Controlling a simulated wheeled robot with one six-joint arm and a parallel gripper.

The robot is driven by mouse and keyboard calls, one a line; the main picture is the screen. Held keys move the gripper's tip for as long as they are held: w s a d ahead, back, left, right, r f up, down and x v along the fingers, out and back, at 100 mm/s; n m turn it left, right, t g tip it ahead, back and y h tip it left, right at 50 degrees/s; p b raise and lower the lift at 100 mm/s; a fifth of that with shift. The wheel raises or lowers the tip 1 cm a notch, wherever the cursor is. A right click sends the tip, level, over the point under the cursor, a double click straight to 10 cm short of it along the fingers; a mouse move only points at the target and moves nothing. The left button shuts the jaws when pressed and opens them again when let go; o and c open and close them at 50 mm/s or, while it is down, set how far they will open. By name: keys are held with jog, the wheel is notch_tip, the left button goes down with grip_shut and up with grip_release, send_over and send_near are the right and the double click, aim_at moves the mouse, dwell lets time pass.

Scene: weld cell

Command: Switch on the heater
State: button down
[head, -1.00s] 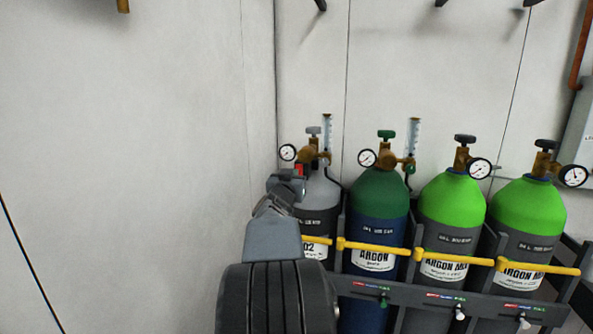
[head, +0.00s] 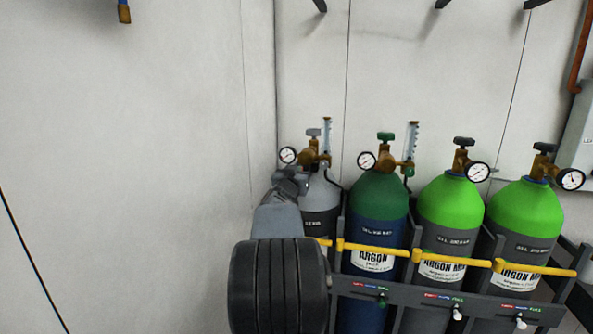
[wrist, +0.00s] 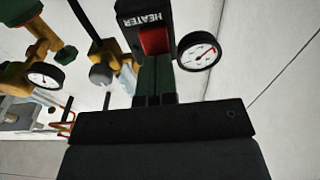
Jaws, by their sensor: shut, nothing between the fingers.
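The heater is a black box (wrist: 143,14) marked HEATER at the top of the wrist view. Its red switch (wrist: 153,41) shows on its lower part, upright-looking and partly covered below by my fingers. My gripper (wrist: 156,62) is shut and empty, with its dark green fingertips at the red switch's lower edge. I cannot tell whether they touch it. In the head view my gripper (head: 292,178) is in front of the grey gas cylinder (head: 321,190) at the left end of the rack. The heater and its switch are hidden there behind my gripper.
A round gauge (wrist: 198,51) sits close right of the fingers. A brass regulator (head: 308,158) tops the grey cylinder. A dark green argon cylinder (head: 378,195) and two bright green ones stand to the right behind a yellow bar (head: 430,257).

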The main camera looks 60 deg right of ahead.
jog(key=shift+d+r+g+y+p, duration=0.15)
jog(key=shift+r+y+p, duration=0.3)
jog(key=shift+p, duration=1.25)
jog(key=shift+d+r+g+y+p, duration=0.1)
jog(key=shift+r+g+y+p, duration=0.35)
jog(key=shift+p, duration=1.25)
jog(key=shift+a+f+b, duration=0.1)
jog(key=shift+f+b, duration=0.2)
jog(key=shift+b, duration=0.05)
jog(key=f+v, duration=0.1)
jog(key=v, duration=1.3)
jog(key=shift+s+t, duration=0.2)
jog(key=shift+t, duration=0.2)
